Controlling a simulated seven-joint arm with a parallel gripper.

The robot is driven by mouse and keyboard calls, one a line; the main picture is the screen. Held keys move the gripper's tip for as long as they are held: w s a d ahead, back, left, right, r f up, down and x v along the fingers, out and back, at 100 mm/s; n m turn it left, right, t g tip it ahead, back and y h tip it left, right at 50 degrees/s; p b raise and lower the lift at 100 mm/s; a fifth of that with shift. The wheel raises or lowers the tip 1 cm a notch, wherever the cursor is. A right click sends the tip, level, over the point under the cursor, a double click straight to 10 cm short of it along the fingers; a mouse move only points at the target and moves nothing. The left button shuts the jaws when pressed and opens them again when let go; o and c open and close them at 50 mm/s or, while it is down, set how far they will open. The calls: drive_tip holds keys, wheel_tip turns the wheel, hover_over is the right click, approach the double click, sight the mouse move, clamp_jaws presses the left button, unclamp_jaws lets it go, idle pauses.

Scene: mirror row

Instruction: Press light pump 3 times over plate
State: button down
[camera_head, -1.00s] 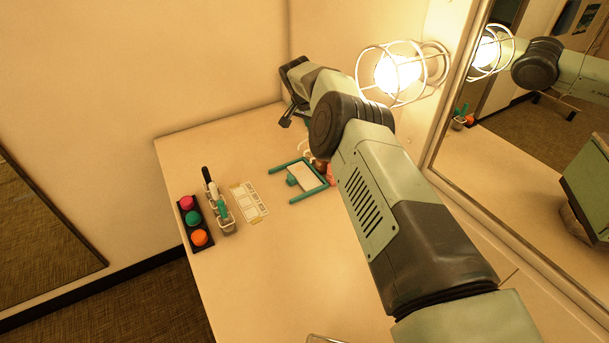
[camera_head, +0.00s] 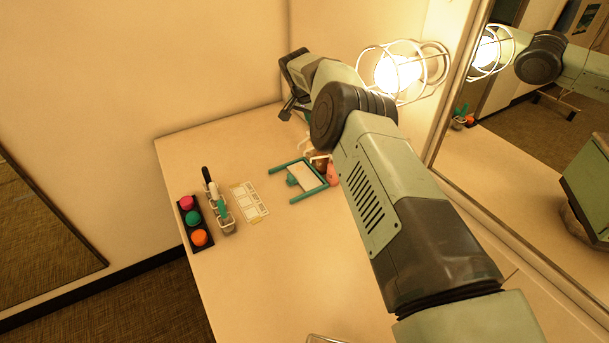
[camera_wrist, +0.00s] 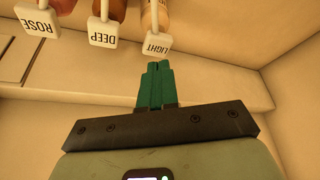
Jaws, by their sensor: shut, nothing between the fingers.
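In the wrist view three white pump heads stand in a row at the top, labelled ROSE (camera_wrist: 38,22), DEEP (camera_wrist: 103,33) and LIGHT (camera_wrist: 156,44). My gripper (camera_wrist: 157,66) is shut and empty, its teal fingertips close to the LIGHT head; I cannot tell whether they touch. In the head view my gripper (camera_head: 290,110) is at the table's back corner, partly hidden by my arm. A brown bottle (camera_head: 320,162) and a pink bottle (camera_head: 333,175) show beside my arm; the light bottle is not clear there. A pale plate (camera_head: 308,177) lies in a teal frame in front of the bottles.
A caged lamp (camera_head: 398,74) glows beside my arm, near the mirror (camera_head: 530,160) on the right. A printed card (camera_head: 249,201), a holder with tools (camera_head: 225,222) and a tray of coloured buttons (camera_head: 196,223) are at the left.

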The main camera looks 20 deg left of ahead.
drive_tip(key=shift+r, duration=2.7)
drive_tip(key=s+d+r+n+y, duration=0.1)
drive_tip(key=s+r, duration=0.3)
drive_tip(key=r, duration=0.6)
drive_tip(key=s+r+n+y, duration=0.1)
drive_tip(key=s+r, duration=0.3)
drive_tip(key=r, duration=0.6)
drive_tip(key=s+d+r+n, duration=0.1)
drive_tip(key=s+d+r, duration=0.2)
drive_tip(key=s+r, duration=0.3)
drive_tip(key=s+d+r, duration=0.3)
drive_tip(key=s, duration=0.4)
drive_tip(key=s+d+r, duration=0.3)
drive_tip(key=s+d, duration=1)
drive_tip(key=s+d+f, duration=0.3)
drive_tip(key=s+d, duration=0.1)
drive_tip(key=s, duration=0.3)
drive_tip(key=s+d+f+t, duration=0.1)
drive_tip(key=s+d+f, duration=0.3)
drive_tip(key=s, duration=0.4)
drive_tip(key=shift+d+h, duration=0.4)
drive_tip(key=shift+d, duration=0.1)
drive_tip(key=shift+w, duration=0.1)
